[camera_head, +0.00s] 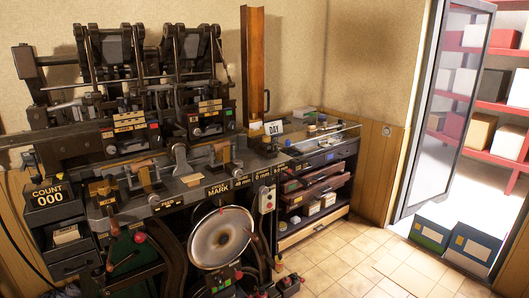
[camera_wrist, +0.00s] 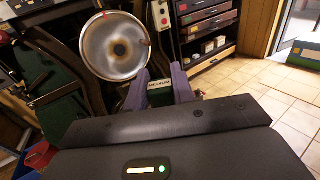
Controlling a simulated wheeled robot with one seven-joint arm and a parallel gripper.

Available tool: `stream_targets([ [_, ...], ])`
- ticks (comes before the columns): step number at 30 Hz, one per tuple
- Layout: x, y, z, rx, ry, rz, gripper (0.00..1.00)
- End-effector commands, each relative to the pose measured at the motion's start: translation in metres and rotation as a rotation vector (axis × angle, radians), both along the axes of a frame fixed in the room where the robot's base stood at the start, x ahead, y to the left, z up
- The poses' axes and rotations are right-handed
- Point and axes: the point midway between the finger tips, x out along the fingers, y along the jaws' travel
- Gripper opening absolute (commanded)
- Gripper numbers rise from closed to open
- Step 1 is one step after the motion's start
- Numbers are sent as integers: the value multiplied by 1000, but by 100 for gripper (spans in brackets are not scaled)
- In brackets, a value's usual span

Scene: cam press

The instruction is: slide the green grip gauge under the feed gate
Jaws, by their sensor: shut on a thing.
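In the wrist view, my gripper (camera_wrist: 161,80) has its two purple fingers either side of a small piece with a white label (camera_wrist: 160,85), and it is shut on that piece. The label is too small to read surely, and I cannot tell whether the piece is the green grip gauge. The gripper is low, in front of the press, below and right of its large metal disc (camera_wrist: 115,46). In the head view, a label that seems to start with FEED (camera_head: 167,202) is on the bench front. Metal frames (camera_head: 147,178) stand above it; which one is the feed gate is unclear.
The dark press (camera_head: 120,115) fills the left, with its disc (camera_head: 221,237) below the bench. A COUNT box (camera_head: 48,192) stands at far left. Shelves with drawers (camera_head: 318,187) are right of the press. Boxes (camera_head: 473,248) lie by the glass door. The tiled floor (camera_head: 355,258) between is clear.

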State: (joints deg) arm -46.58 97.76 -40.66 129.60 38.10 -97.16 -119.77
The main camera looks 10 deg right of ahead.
Motion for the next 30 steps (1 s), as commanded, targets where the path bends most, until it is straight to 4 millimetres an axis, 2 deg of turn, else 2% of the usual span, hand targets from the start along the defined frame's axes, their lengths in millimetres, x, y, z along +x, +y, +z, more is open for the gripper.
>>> stream_targets([
  [11,-3,0,4,0,0,1,2],
  [22,-38,0,20,0,2,2,2],
  [30,-44,0,16,1,-2,0,2],
])
